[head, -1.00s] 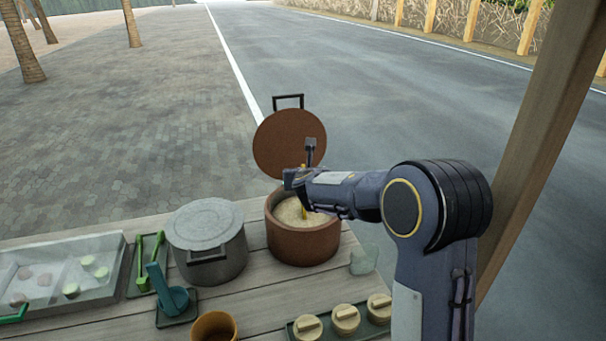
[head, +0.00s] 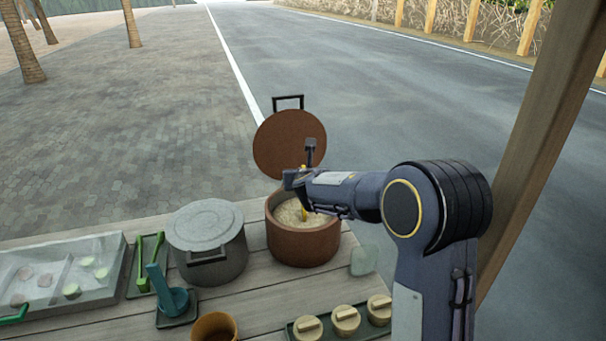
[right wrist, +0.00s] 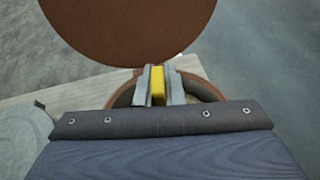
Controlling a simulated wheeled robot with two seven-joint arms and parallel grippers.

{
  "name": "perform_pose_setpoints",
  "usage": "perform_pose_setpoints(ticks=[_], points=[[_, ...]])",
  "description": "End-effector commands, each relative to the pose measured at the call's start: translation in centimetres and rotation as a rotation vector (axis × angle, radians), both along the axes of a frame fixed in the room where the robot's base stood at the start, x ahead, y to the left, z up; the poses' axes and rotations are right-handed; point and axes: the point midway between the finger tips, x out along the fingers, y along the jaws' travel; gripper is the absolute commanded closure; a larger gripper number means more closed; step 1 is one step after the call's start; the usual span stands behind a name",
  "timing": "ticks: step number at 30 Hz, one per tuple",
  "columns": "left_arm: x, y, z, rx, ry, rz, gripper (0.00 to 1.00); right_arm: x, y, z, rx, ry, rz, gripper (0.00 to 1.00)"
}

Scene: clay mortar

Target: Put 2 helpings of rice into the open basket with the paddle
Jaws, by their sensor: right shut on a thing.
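The rice pot (head: 303,247) is reddish brown and open, with pale rice (head: 290,213) inside. Its round lid (head: 290,145) stands upright behind it. My right gripper (head: 303,184) is over the pot, shut on the yellow paddle (head: 304,214). The paddle points down into the pot, and its lower end is hidden or in the rice. The right wrist view shows the yellow handle (right wrist: 158,85) between the two fingers. An open orange-brown round container (head: 214,327), seemingly the open basket, is cut off at the bottom edge. My left gripper is not in view.
A grey lidded pot (head: 207,240) stands left of the rice pot. Farther left are green tongs (head: 150,262), a teal tool (head: 172,296) and a divided tray (head: 60,272). Several round lidded containers (head: 345,319) sit at front right. A pale translucent piece (head: 364,260) lies beside the rice pot.

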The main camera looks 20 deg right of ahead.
Motion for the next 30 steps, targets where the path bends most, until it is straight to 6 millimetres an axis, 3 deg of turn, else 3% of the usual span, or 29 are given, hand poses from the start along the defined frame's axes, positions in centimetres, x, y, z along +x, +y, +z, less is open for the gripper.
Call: perform_pose_setpoints(ticks=[6, 30], points=[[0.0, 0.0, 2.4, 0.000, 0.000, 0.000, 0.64, 0.0, 0.0, 2.7, 0.001, -0.002, -0.001, 1.00], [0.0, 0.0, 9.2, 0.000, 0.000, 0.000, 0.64, 0.0, 0.0, 10.2, 0.001, -0.001, 0.000, 1.00]])
